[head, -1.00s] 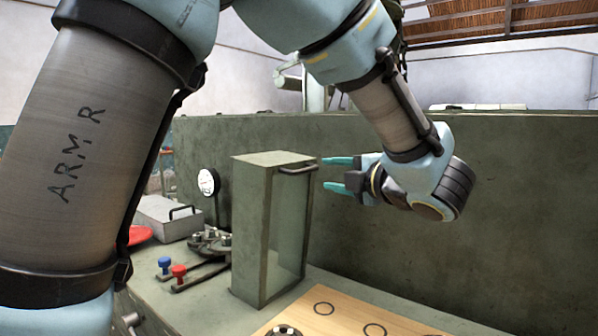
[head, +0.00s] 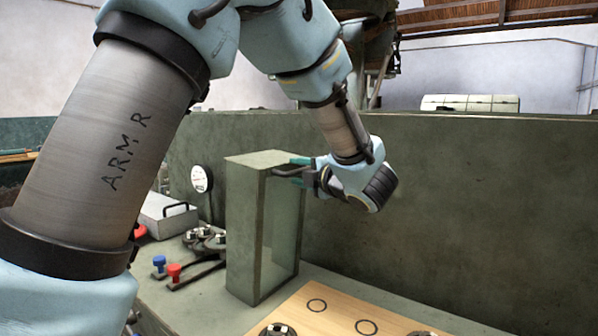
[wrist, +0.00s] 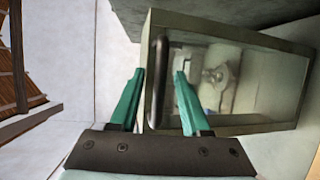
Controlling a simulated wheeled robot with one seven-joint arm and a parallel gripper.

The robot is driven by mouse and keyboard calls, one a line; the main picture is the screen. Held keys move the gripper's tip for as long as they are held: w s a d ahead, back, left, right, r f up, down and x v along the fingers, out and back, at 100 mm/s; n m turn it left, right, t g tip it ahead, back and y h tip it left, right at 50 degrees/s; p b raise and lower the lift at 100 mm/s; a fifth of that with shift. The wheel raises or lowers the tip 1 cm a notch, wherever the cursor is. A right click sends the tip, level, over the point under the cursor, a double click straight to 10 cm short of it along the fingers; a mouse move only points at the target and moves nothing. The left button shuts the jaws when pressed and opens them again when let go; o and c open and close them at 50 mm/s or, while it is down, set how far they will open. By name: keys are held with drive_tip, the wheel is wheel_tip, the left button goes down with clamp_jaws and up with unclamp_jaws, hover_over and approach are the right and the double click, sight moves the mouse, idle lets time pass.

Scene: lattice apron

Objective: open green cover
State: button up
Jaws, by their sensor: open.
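The green cover is a tall grey-green box (head: 246,225) standing on the bench, with a clear glass front pane (head: 284,232). It looks shut. A dark bar handle (head: 287,171) is at the top of its front; the handle also shows in the wrist view (wrist: 161,85). My gripper (head: 299,168) is at the handle, its jaws open. In the wrist view, the teal fingers (wrist: 159,75) lie on either side of the handle, with the bar between them. I cannot tell whether either finger touches it. Fittings show dimly through the glass.
A wooden board (head: 345,315) with printed rings lies in front of the box. Blue (head: 159,265) and red (head: 174,272) knobs, a round gauge (head: 202,179) and a grey case (head: 166,218) are to the left. A green wall (head: 470,210) runs behind.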

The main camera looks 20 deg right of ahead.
drive_tip(key=shift+c, duration=0.4)
clamp_jaws()
idle(0.9)
